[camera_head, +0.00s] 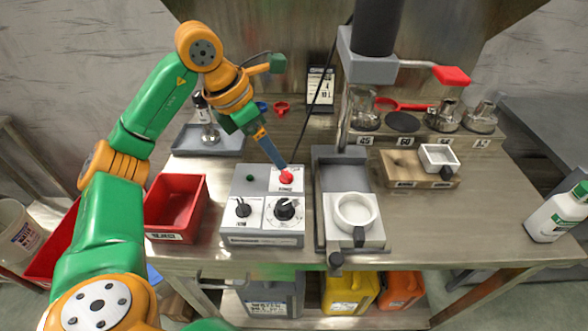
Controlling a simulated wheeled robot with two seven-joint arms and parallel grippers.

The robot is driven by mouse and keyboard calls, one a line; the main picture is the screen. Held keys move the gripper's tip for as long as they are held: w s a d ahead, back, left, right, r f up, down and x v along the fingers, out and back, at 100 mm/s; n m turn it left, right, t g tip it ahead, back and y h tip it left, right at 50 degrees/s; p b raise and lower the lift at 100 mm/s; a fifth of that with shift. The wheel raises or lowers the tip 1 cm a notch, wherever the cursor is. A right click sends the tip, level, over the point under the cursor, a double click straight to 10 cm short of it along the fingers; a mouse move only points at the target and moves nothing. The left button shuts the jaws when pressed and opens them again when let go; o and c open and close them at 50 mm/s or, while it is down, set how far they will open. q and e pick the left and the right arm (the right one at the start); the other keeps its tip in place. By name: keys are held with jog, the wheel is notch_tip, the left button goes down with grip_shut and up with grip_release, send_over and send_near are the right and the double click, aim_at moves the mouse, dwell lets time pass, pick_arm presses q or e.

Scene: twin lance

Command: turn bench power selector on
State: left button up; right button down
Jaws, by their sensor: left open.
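A grey control box (264,238) sits on the metal bench near its front edge. Its top carries a small black selector knob (243,208) on the left, a larger black dial (285,208) on the right, a red button (286,177) at the back right and a dark green lamp or button (250,178) at the back left. The labels are too small to read surely. My left gripper (280,161) is open and points down at the back right of the box. Its tips show close to the red button; contact cannot be told. Both knobs are uncovered. My right gripper is out of view.
A red bin (176,207) stands left of the box. A press with a red-tipped lever (451,76) and a white cup (356,212) stand to the right. Farther right are a wooden block (408,168) and a white bottle (557,213). The right front bench is clear.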

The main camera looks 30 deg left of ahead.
aim_at(284, 172)
pick_arm(q)
jog(key=shift+s+f, duration=0.1)
jog(key=shift+f, duration=0.35)
jog(key=x, duration=0.6)
jog(key=shift+d+f, duration=0.1)
jog(key=shift+f, duration=0.05)
grip_shut()
